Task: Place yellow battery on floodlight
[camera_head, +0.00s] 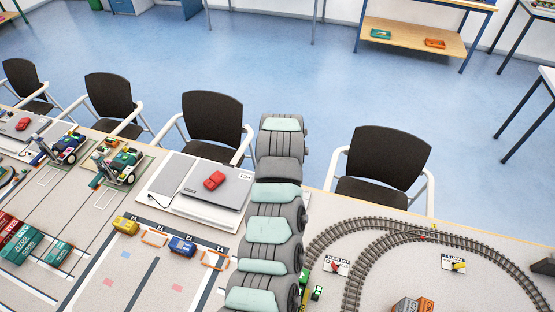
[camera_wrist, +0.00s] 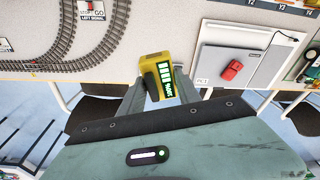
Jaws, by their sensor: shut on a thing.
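The yellow battery (camera_wrist: 151,60) shows in the wrist view, with a dark face carrying green bars. My gripper (camera_wrist: 158,92) is shut on it, one finger at each side. The battery is held over the area by the table edge, between the curved track and the laptop. In the head view my arm stands in the middle, and neither the gripper nor the battery can be made out there. I cannot make out a floodlight in either view.
A closed grey laptop (camera_head: 193,193) with a red object (camera_head: 214,180) on it lies left of my arm. Curved toy track (camera_head: 375,238) lies right. Toy cars (camera_head: 182,246) stand in marked bays. Chairs (camera_head: 384,160) line the table's far edge.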

